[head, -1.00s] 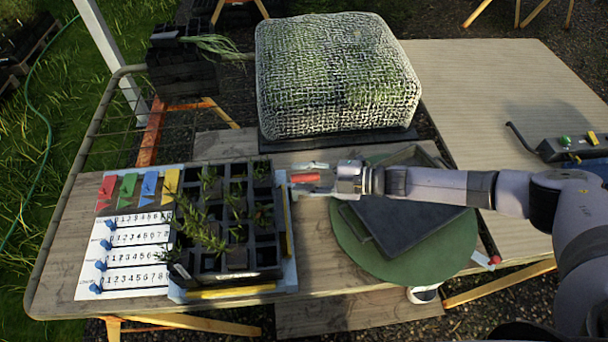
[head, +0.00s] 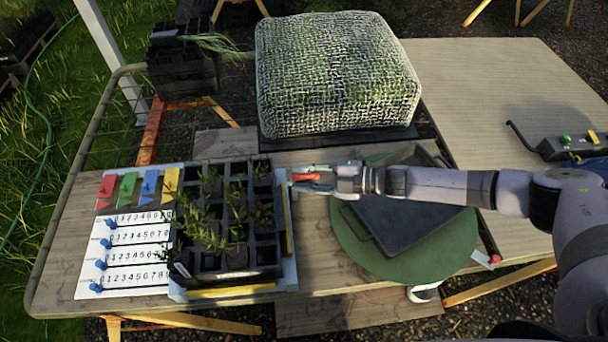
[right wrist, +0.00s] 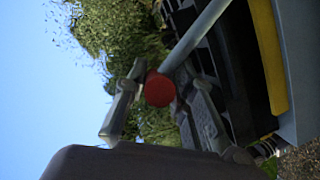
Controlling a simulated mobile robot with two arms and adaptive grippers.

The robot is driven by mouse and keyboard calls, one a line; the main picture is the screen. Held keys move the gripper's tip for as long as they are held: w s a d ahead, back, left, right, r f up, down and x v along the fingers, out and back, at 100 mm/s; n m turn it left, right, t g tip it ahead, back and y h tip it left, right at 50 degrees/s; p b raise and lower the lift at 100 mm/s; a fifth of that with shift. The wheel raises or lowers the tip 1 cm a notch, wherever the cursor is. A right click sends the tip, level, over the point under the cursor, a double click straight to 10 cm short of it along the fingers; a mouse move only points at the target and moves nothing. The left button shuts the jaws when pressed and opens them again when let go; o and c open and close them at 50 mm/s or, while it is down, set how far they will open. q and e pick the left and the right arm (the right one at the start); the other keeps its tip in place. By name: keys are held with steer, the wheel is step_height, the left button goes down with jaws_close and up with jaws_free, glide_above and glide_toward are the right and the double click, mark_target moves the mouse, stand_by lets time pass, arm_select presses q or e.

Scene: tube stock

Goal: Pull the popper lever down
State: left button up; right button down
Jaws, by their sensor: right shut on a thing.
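The popper lever is a grey rod (right wrist: 197,35) ending in a round red knob (right wrist: 158,89) in the right wrist view. In the head view its red grip (head: 306,176) shows at the right side of the popper. The popper (head: 290,250) has a pale frame and holds a black cell tray (head: 228,272) of seedlings. My right gripper (head: 305,178) is shut on the lever's red end; in the right wrist view its fingers (right wrist: 160,98) lie on both sides of the knob. My left gripper is not in view.
A green round mat (head: 385,262) with a dark empty tray (head: 410,225) lies beneath my right forearm. A number board (head: 140,235) with coloured flags and blue pegs is left of the popper. A net-covered block (head: 335,75) stands behind. A control box (head: 575,147) is at right.

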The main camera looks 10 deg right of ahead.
steer(key=shift+w+r, duration=0.2)
steer(key=shift+r, duration=0.05)
steer(key=s+f+n+t+y+b, duration=0.2)
steer(key=s+f+n+b, duration=0.4)
steer(key=s+f+b, duration=0.3)
steer(key=shift+f+b, duration=0.6)
steer(key=shift+b, duration=1.75)
steer(key=c, duration=1.7)
jaws_free()
steer(key=shift+o, duration=1.1)
steer(key=shift+s, duration=0.15)
